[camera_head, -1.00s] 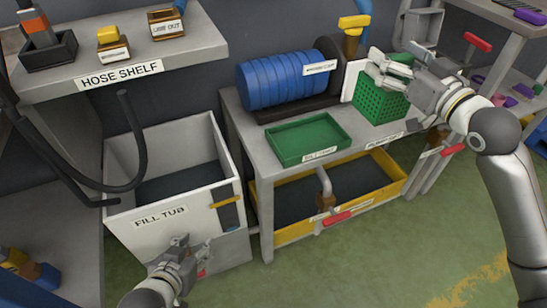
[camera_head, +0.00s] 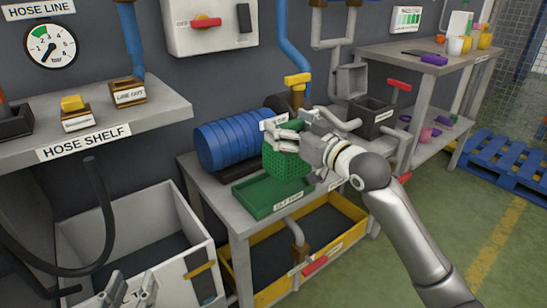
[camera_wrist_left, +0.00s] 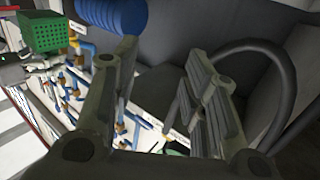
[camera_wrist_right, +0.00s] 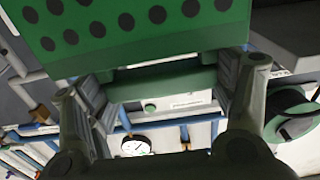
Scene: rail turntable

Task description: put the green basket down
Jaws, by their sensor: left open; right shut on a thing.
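The green perforated basket (camera_head: 284,161) is at the grey bench, in front of the blue ribbed roll's right end. It overlaps the back right of the green tray (camera_head: 240,191) in the head view; I cannot tell whether it touches anything below. My right gripper (camera_head: 306,150) is shut on the basket. In the right wrist view the basket (camera_wrist_right: 130,28) fills the top, with a green bar between the fingers (camera_wrist_right: 160,95). My left gripper (camera_head: 128,291) is open and empty at the fill tub's front. The basket (camera_wrist_left: 43,31) also shows in the left wrist view.
The blue roll (camera_head: 225,145) lies at the back of the bench. A yellow-rimmed bin (camera_head: 340,206) sits below, with a red-handled tap (camera_head: 314,266) in front. The dark bin (camera_head: 372,117) stands right of the basket. The fill tub (camera_head: 150,275) is at lower left.

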